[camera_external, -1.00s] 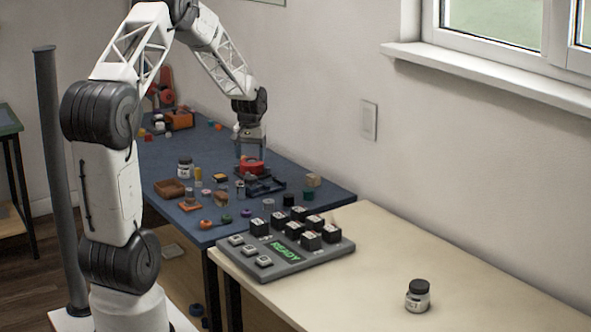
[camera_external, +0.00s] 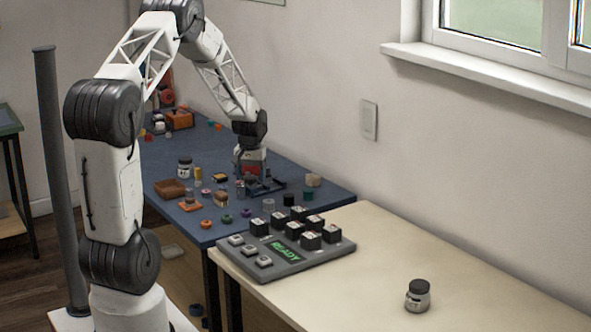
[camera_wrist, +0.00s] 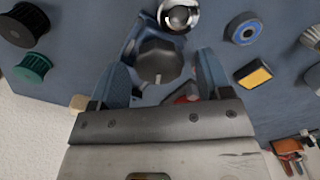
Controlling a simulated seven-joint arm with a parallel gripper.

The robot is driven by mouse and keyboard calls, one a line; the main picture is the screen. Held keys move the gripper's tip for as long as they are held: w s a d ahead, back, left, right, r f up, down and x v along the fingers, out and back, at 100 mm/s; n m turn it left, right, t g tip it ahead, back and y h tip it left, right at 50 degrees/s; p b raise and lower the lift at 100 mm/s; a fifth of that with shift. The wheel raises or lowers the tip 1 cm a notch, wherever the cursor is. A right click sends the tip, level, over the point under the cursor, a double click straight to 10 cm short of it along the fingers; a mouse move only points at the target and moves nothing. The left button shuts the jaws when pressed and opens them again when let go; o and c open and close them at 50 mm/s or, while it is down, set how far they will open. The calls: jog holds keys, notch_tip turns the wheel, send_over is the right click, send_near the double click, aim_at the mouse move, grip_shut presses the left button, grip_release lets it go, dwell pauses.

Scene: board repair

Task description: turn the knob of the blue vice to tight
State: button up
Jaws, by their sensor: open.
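The blue vice (camera_external: 273,187) stands on the blue table in the external view, partly hidden behind my gripper (camera_external: 252,176). In the wrist view, a dark grey faceted knob (camera_wrist: 159,62) with a pale mark on its face lies between the two fingers of my gripper (camera_wrist: 162,66). The fingers are open, one on each side of the knob, with a gap showing at both sides. Some blue vice body (camera_wrist: 128,47) shows beside the knob. A red part (camera_wrist: 184,93) shows just behind the knob, near the right finger.
In the wrist view a shiny round metal piece (camera_wrist: 178,14) sits close above the knob. A green knurled cap (camera_wrist: 33,67), a blue-grey wheel (camera_wrist: 244,28) and a yellow-topped block (camera_wrist: 254,74) lie around. A button panel (camera_external: 285,248) stands on the pale table.

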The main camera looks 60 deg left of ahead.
jog(key=c, duration=0.9)
jog(key=shift+m, duration=0.5)
jog(key=m, duration=0.5)
jog(key=shift+d+m, duration=0.1)
jog(key=shift+m, duration=0.2)
jog(key=m, duration=0.5)
jog(key=shift+d+m, duration=0.1)
jog(key=shift+m, duration=0.2)
jog(key=o, duration=0.9)
